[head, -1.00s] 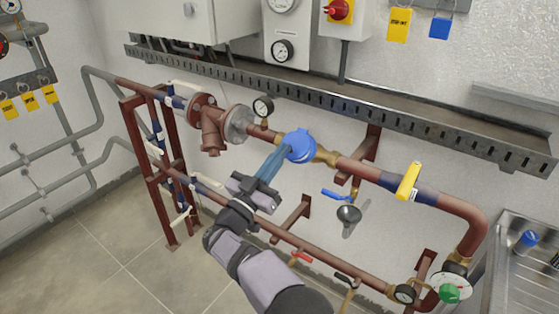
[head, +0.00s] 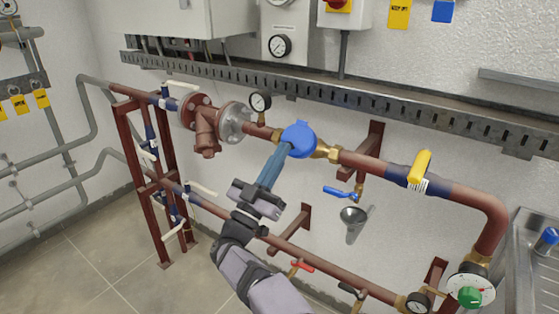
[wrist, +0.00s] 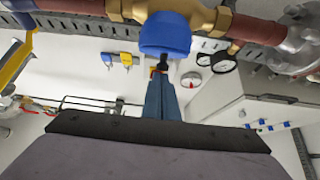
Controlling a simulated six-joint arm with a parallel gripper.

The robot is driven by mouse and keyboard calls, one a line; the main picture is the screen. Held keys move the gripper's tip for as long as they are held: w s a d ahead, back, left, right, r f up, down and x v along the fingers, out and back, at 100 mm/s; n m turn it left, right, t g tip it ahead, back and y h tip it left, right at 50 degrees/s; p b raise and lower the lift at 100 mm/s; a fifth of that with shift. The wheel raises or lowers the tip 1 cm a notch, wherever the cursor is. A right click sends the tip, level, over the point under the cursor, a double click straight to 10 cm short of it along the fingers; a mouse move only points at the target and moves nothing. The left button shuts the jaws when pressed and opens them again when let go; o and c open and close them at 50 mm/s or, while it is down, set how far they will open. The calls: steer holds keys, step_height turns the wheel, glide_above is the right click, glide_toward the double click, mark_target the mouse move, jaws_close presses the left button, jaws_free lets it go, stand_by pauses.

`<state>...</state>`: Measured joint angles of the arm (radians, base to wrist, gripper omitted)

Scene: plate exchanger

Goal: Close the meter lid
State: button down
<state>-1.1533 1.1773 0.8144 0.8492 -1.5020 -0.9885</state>
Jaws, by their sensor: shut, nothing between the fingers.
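The blue round meter lid (head: 299,139) is on the meter in the upper pipe and appears to lie over the meter's face. I cannot tell whether it is fully seated. In the wrist view the blue lid (wrist: 165,34) is just beyond the fingertips, beneath the brass fitting (wrist: 205,16). My gripper (head: 285,150) has its long blue fingers together and empty, reaching up from the lower left. Its tips are at the lid's lower left edge in the head view. In the wrist view the fingers (wrist: 161,78) point at the lid; contact is unclear.
The brown upper pipe (head: 365,163) carries a flange (head: 233,122), a small gauge (head: 260,101) and a yellow handle (head: 420,171). A slotted metal tray (head: 340,95) runs above. A lower pipe (head: 325,268) with valves runs below.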

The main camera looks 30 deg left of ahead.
steer(key=shift+f, duration=0.15)
steer(key=s+f+b, duration=0.1)
steer(key=s+f, duration=0.2)
steer(key=s, duration=0.8)
steer(key=shift+f+b, duration=0.3)
steer(key=shift+f, duration=0.05)
